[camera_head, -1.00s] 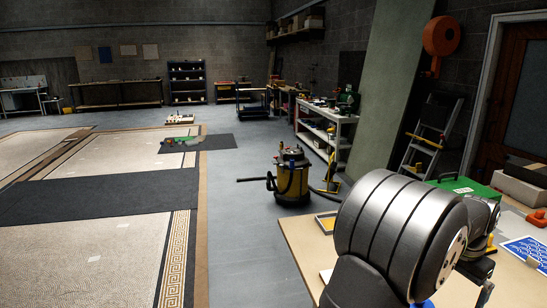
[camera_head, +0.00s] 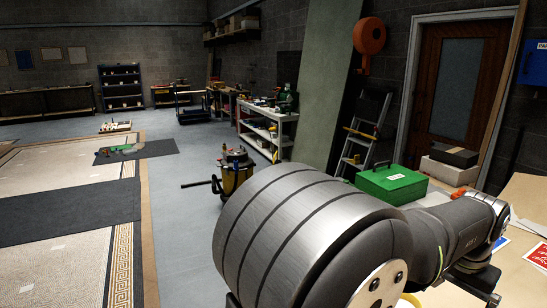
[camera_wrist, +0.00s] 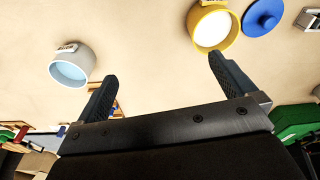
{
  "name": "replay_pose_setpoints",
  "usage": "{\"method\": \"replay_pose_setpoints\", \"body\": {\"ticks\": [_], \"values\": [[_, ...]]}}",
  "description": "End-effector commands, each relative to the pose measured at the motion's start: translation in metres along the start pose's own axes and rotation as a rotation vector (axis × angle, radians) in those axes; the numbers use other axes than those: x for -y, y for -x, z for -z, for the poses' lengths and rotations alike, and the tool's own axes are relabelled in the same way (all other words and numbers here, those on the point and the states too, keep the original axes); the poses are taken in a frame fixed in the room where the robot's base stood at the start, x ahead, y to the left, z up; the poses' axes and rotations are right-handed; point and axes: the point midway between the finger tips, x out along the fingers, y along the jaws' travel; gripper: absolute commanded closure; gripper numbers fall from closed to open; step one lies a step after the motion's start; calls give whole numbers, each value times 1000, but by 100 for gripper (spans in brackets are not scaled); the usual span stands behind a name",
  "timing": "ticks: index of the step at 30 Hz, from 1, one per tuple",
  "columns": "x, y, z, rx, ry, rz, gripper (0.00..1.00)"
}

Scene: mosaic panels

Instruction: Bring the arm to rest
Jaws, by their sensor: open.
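My gripper (camera_wrist: 163,85) shows in the wrist view with its two dark fingers wide apart. It is open, and only bare pale tabletop (camera_wrist: 150,30) shows between the fingers. It hangs above the table, apart from the things there; its exact height cannot be told. My arm fills the lower middle and right of the head view, a thick grey ribbed part in front and a thinner link reaching right. The gripper itself cannot be made out in the head view.
In the wrist view, a white labelled pot (camera_wrist: 70,67), a yellow pot (camera_wrist: 213,28) and a blue lid (camera_wrist: 262,15) lie beyond the fingers. A green case (camera_head: 392,185) stands on the table behind my arm. A vacuum (camera_head: 236,168) stands on the floor.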

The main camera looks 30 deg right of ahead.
Motion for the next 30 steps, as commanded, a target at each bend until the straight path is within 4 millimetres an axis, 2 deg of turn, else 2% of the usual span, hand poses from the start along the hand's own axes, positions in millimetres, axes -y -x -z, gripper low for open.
{"method": "replay_pose_setpoints", "body": {"ticks": [1, 3, 19, 24, 30], "values": [[12, -10, 3, 7, 9, 1, 0], [24, -17, 6, 7, 9, 1, 0], [106, -75, 31, 5, 7, 1, 0], [102, -97, 28, 5, 4, 1, 0], [102, -108, 26, 5, 4, 1, 0]]}}
